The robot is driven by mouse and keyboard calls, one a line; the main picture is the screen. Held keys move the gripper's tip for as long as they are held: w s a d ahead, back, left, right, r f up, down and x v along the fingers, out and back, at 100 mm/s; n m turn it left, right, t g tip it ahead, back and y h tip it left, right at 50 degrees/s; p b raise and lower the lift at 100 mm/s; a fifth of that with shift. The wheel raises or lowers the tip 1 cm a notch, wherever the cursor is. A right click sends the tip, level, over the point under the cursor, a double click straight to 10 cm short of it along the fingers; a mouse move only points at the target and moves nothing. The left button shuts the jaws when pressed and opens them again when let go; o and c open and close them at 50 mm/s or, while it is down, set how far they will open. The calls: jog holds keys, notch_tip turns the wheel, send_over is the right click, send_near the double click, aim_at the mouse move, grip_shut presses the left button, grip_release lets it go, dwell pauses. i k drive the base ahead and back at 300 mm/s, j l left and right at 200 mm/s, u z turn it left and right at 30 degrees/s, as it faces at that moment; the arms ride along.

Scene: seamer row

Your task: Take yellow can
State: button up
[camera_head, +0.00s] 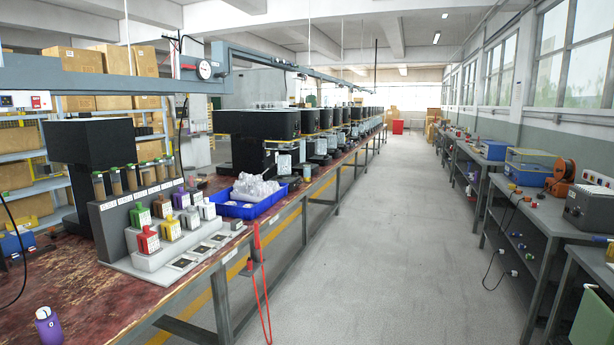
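A small can with a yellow top and a pale label (171,229) stands in the front row of a white stepped rack (165,262) on the long workbench at the left. Another can with a yellowish-green top (162,207) stands in the row behind, near a green-topped one (141,217). My gripper is not in view, so its state is not shown.
Capped tubes (132,178) stand behind the cans. A blue tray (245,208) of clear plastic lies right of the rack. A purple bottle (48,327) stands at the bench's near left. Red cords (262,290) hang off the bench edge. The grey aisle (385,250) is clear; tables line the right.

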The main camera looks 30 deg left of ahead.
aim_at(306, 171)
jog(key=i+l+u, duration=0.1)
jog(key=i+u, duration=0.15)
jog(key=i, duration=1.85)
jog(key=i+l+u, duration=0.15)
jog(key=i, duration=1.8)
jog(key=i+j+u, duration=0.15)
jog(key=i+u, duration=0.15)
jog(key=i, duration=0.35)
jog(key=i+u, duration=0.3)
jog(key=i, duration=0.4)
jog(key=i+l+u, duration=0.3)
jog(key=i, duration=0.35)
jog(key=i+u, duration=0.1)
jog(key=i, duration=1.6)
